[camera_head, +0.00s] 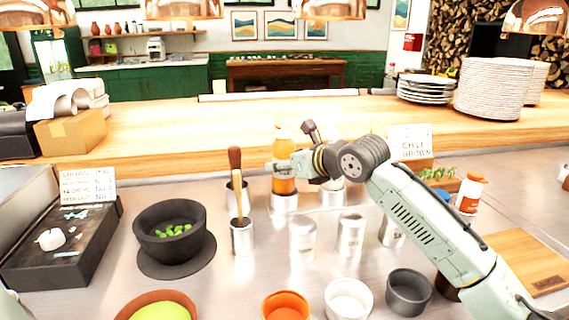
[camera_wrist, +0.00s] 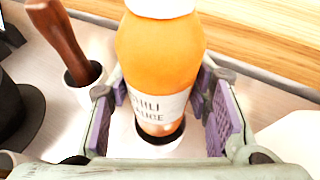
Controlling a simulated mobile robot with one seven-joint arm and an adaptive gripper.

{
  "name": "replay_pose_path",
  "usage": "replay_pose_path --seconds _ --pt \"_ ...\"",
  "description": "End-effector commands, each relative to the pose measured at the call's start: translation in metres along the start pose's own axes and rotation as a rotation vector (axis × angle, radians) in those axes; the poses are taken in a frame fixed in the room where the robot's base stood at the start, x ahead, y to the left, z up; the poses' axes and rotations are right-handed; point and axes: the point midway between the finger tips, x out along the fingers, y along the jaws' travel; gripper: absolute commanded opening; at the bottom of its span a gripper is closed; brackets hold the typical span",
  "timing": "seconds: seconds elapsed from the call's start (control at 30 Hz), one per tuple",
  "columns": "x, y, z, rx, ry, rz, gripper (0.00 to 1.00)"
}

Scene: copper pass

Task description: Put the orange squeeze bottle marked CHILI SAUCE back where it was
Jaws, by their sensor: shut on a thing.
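The orange squeeze bottle (camera_head: 284,168) is upright above a metal holder (camera_head: 284,201) in the back row on the steel counter. In the wrist view the bottle (camera_wrist: 160,55) has a white label with partly visible lettering. My gripper (camera_head: 290,168) is shut on the bottle, its purple-padded fingers (camera_wrist: 160,108) on either side of it. The holder's dark round opening (camera_wrist: 161,137) shows around the bottle's base. I cannot tell whether the base is just above the rim or slightly inside it.
Several metal canisters (camera_head: 302,238) stand in front, with small bowls (camera_head: 348,300) nearer. A white bottle with an orange label (camera_head: 470,193) stands at right.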

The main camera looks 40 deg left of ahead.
Motion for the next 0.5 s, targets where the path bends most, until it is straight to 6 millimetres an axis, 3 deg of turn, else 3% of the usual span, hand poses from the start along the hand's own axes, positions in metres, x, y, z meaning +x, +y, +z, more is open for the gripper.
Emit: replay_pose_path --seconds 0.3,0.33,0.5 --pt "0.0027 -0.0001 -0.0064 0.0 -0.001 0.0 0.31" --pt "0.0026 -0.0001 -0.0063 0.0 0.001 0.0 0.46" --pt "0.0025 0.0 -0.0058 0.0 0.001 0.0 0.58"
